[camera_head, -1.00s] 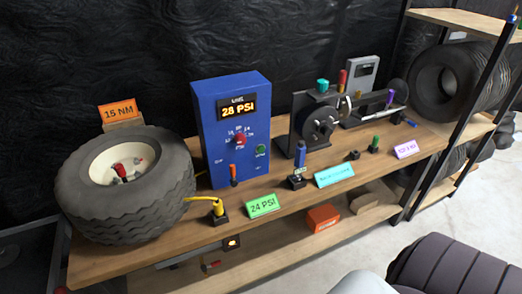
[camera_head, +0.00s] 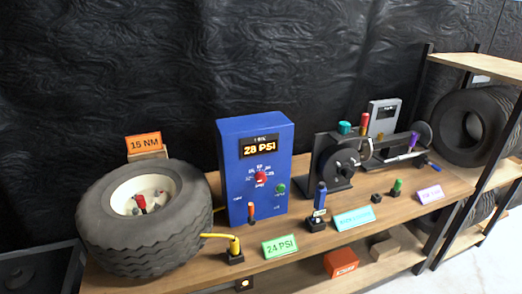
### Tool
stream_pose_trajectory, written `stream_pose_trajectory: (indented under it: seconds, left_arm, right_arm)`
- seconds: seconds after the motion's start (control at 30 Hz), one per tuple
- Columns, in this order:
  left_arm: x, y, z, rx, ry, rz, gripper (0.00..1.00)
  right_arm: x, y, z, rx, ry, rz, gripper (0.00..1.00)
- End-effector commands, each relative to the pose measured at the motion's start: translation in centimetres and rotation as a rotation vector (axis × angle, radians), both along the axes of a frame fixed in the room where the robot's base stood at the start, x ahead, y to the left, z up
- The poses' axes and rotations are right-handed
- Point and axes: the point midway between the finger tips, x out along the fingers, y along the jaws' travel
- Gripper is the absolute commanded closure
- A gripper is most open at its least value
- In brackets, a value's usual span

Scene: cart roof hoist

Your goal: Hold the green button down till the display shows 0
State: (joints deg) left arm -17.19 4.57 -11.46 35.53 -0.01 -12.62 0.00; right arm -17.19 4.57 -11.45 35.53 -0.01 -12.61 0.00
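A blue box (camera_head: 237,178) stands upright on the wooden bench. Its display (camera_head: 265,147) reads 28 PSI in orange. Below the display is a red knob (camera_head: 262,179), and a small green button (camera_head: 281,188) sits to the knob's lower right. A lever with an orange-red handle (camera_head: 251,210) is at the lower front of the box. A tyre on a white rim (camera_head: 105,238) lies to the left of the box. A yellow hose end (camera_head: 234,245) stands in a black holder in front. Neither of my grippers is in view.
The wooden bench (camera_head: 205,272) also holds a green 24 PSI card (camera_head: 280,247), a blue-handled tool (camera_head: 320,196), a black wheel device (camera_head: 342,165) and a grey box (camera_head: 382,117). A shelf rack with tyres (camera_head: 470,125) stands at the right. An orange box (camera_head: 341,263) is below.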

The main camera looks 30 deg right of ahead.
Motion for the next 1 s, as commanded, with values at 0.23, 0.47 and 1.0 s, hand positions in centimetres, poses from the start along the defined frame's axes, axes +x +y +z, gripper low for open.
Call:
stream_pose_trajectory:
  seconds: [0.23,0.47,1.0]
  left_arm:
    - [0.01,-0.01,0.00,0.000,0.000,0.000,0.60]
    - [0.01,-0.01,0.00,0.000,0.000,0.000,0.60]
    - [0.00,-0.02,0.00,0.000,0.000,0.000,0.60]
  right_arm:
    - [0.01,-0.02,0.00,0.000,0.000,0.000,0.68]
    - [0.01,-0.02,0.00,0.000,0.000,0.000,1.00]
    - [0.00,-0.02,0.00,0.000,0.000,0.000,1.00]
